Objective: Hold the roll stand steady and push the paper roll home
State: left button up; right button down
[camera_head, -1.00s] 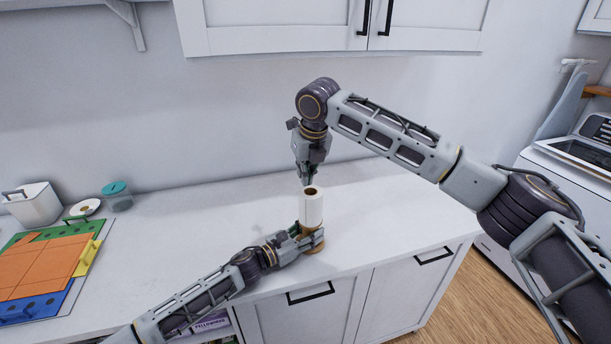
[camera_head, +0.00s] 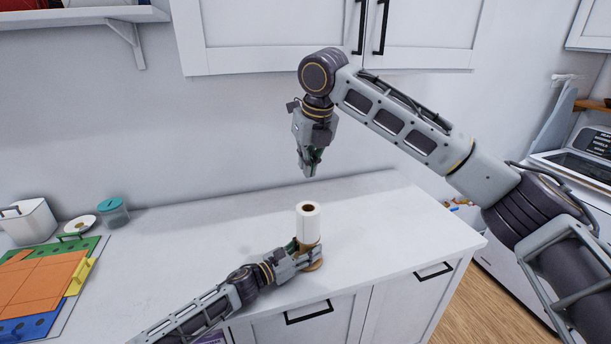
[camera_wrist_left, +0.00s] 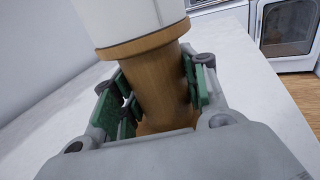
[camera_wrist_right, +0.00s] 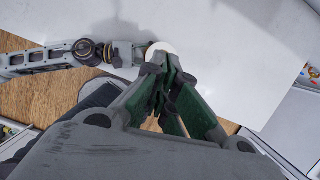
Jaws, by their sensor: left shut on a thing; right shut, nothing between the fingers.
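The roll stand (camera_head: 313,266) is a brown wooden post on a round foot, upright on the white counter. It fills the middle of the left wrist view (camera_wrist_left: 160,88). The white paper roll (camera_head: 309,226) is upright on it; its lower edge meets the wooden collar in the left wrist view (camera_wrist_left: 118,22). My left gripper (camera_head: 309,259) is shut around the post below the collar. My right gripper (camera_head: 309,174) is shut and empty, pointing down above the roll, with a clear gap to its top. In the right wrist view its fingers hide most of the roll (camera_wrist_right: 160,48).
An orange, green, yellow and blue board (camera_head: 42,280) lies at the counter's left. Behind it stand a white bin (camera_head: 29,222) and a teal-lidded jar (camera_head: 113,212). Wall cabinets (camera_head: 270,40) hang above. The counter (camera_head: 400,225) right of the stand is clear.

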pick_arm(q)
jog(key=shift+f, duration=0.1)
pick_arm(e)
jog(key=shift+v, duration=1.2)
pick_arm(q)
jog(key=o, duration=1.4)
jog(key=shift+c, duration=0.2)
jog(key=shift+s+a, duration=0.1)
jog(key=shift+a, duration=0.05)
jog(key=shift+v, duration=5.85)
jog(key=shift+s, duration=0.1)
pick_arm(e)
jog(key=shift+s, duration=0.1)
